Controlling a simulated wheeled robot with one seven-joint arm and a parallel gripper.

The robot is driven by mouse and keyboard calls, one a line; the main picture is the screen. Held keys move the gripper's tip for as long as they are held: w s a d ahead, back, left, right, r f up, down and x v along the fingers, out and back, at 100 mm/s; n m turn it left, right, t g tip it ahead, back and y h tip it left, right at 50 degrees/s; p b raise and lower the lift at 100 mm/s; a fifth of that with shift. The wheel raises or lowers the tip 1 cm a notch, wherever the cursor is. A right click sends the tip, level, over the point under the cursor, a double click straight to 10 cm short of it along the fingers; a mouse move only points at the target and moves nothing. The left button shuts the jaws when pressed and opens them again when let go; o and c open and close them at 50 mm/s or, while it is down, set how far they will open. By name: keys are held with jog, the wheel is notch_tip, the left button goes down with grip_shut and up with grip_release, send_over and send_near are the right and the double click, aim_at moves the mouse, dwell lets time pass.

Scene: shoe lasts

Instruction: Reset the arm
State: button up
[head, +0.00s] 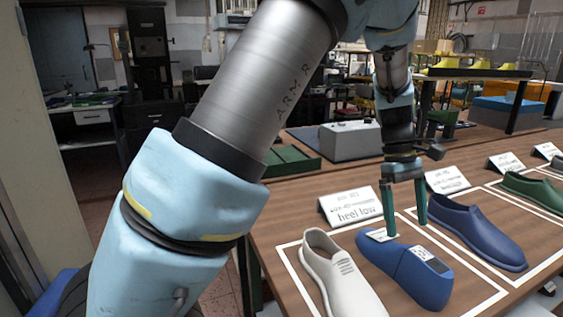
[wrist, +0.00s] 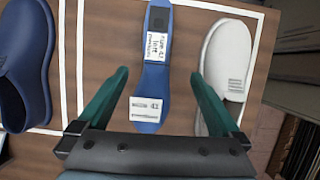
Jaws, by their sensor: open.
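My gripper (head: 405,208) is open and points down above the table, over the heel end of a blue shoe last (head: 405,268). In the wrist view the same blue last (wrist: 152,88) lies between the two green fingers (wrist: 153,95), with white labels on its top. Nothing is held. I cannot tell how high the fingertips are above the last.
A larger blue shoe (head: 478,232) and a green shoe (head: 535,190) lie in outlined areas to the right. A "heel low" sign (head: 352,206) and another sign (head: 447,180) stand behind the lasts. A grey box (head: 350,140) stands farther back.

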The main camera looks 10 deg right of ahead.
jog(key=w+a+t, duration=0.1)
jog(key=w+a, duration=0.2)
jog(key=a, duration=0.3)
jog(key=w+a, duration=0.4)
jog(key=a, duration=0.3)
jog(key=s+a+m+t, duration=0.1)
jog(key=a+m+t, duration=0.1)
jog(key=a, duration=1.1)
jog(key=s+a+f+m+t+y, duration=0.1)
jog(key=a+m+t, duration=0.1)
jog(key=a, duration=1.1)
jog(key=shift+s+t, duration=0.25)
jog(key=shift+t, duration=0.05)
